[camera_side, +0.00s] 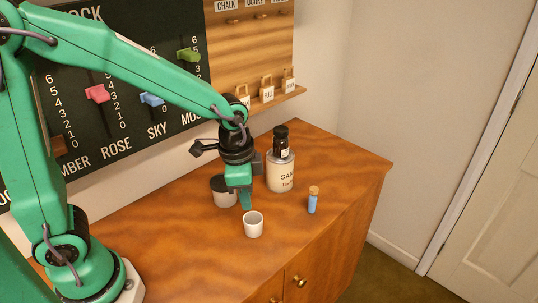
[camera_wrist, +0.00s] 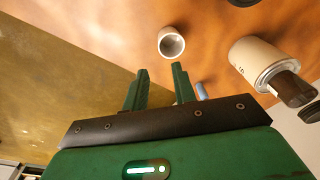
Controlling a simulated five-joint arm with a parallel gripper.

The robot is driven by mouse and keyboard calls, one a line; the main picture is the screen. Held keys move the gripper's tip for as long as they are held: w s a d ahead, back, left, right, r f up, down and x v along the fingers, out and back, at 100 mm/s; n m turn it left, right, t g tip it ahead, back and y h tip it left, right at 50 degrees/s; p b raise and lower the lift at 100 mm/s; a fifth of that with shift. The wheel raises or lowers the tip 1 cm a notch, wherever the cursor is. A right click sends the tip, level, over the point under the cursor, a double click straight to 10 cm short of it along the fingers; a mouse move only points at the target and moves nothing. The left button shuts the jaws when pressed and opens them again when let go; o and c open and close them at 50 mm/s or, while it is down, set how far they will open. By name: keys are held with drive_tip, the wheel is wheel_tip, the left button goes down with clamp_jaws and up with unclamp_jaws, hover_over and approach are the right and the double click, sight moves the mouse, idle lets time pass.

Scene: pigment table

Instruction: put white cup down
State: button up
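The white cup (camera_side: 254,224) stands upright on the wooden table near its front edge. In the wrist view the white cup (camera_wrist: 171,42) shows its open mouth, beyond the fingertips and not between them. My gripper (camera_side: 245,203) is just above and behind the cup in the side view. In the wrist view the two green fingers of my gripper (camera_wrist: 160,69) are apart, with nothing between them.
A grey cup with a dark top (camera_side: 224,192) stands behind my gripper. A canister (camera_side: 281,174) with a dark bottle (camera_side: 281,141) on top stands behind right. A corked blue vial (camera_side: 313,203) is to the right. The table's right end (camera_side: 358,172) is clear.

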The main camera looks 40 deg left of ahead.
drive_tip(key=shift+a+r, duration=0.1)
drive_tip(key=s+a+r+n+t, duration=0.4)
drive_tip(key=s+a+r+n, duration=0.4)
drive_tip(key=s+r, duration=0.3)
drive_tip(key=shift+s+a+r+n, duration=0.2)
drive_tip(key=shift+a+n, duration=0.1)
